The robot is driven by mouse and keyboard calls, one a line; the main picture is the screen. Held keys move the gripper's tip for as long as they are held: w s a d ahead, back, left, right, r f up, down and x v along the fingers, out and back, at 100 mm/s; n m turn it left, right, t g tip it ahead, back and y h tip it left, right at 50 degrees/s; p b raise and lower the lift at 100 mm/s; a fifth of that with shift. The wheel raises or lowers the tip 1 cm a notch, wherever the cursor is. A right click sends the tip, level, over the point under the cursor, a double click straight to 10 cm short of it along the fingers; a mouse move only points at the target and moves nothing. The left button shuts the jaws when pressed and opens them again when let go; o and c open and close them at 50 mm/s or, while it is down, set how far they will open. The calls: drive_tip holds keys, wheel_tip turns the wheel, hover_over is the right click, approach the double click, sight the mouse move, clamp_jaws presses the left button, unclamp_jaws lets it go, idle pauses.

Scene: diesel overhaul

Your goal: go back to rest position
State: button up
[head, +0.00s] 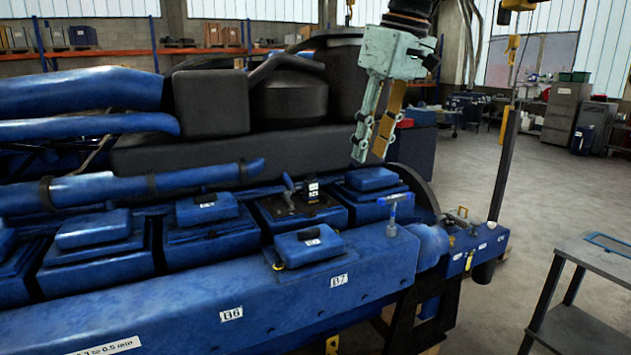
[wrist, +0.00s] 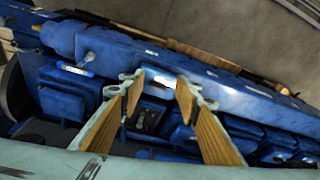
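My gripper (head: 371,142) hangs above the right part of the blue diesel engine (head: 370,262) in the head view, pointing down. In the wrist view my gripper (wrist: 160,86) shows its two pale green fingers with tan pads spread well apart. Nothing is between the pads. The fingers are clear of the engine below them.
One cylinder spot (head: 297,202) is uncovered and shows dark parts. A blue-handled tool (head: 393,208) stands upright nearby. A grey cart (head: 590,270) stands at right, with open floor behind it.

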drive_tip(key=s+d+f+m+b, duration=0.2)
drive_tip(key=s+f, duration=0.6)
drive_tip(key=s, duration=0.6)
drive_tip(key=s+d+f+m+t+h+b, duration=0.1)
drive_tip(key=s+d+f+m+b, duration=0.2)
drive_tip(key=s+f, duration=0.5)
drive_tip(key=s+d+f+m+h+b, duration=0.1)
drive_tip(key=s+d+f+b, duration=0.3)
drive_tip(key=s, duration=1.7)
wheel_tip(320, 180, down, 4)
drive_tip(key=shift+s+f+m+t, duration=0.15)
drive_tip(key=shift+m+t, duration=0.25)
drive_tip(key=shift+m, duration=0.4)
